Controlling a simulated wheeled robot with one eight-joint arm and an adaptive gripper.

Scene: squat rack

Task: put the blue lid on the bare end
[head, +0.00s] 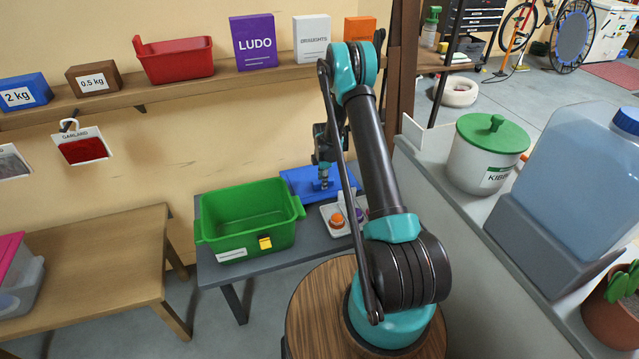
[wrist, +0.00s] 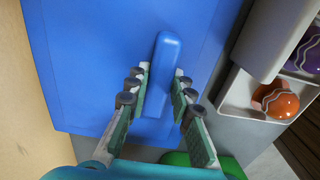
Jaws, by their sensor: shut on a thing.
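The blue lid (head: 297,181) is a flat panel with a raised bar handle, behind the green box at the grey table's far side. In the wrist view the lid (wrist: 90,65) fills much of the picture. My gripper (head: 325,174) is over the lid. In the wrist view its fingers (wrist: 161,78) are on either side of the handle (wrist: 164,50), shut on it. I cannot tell whether the lid touches the table or hangs just above it. The open green box (head: 228,239) has a yellow latch; no lid is on it. I cannot tell which place is the bare end.
A white tray (head: 328,211) stands right of the green box, holding an orange decorated ball (wrist: 277,101) and a purple one (wrist: 309,58). The grey table (head: 272,259) is narrow. A wooden bench (head: 110,255) stands left; a ledge with a green-lidded bin (head: 484,160) is right.

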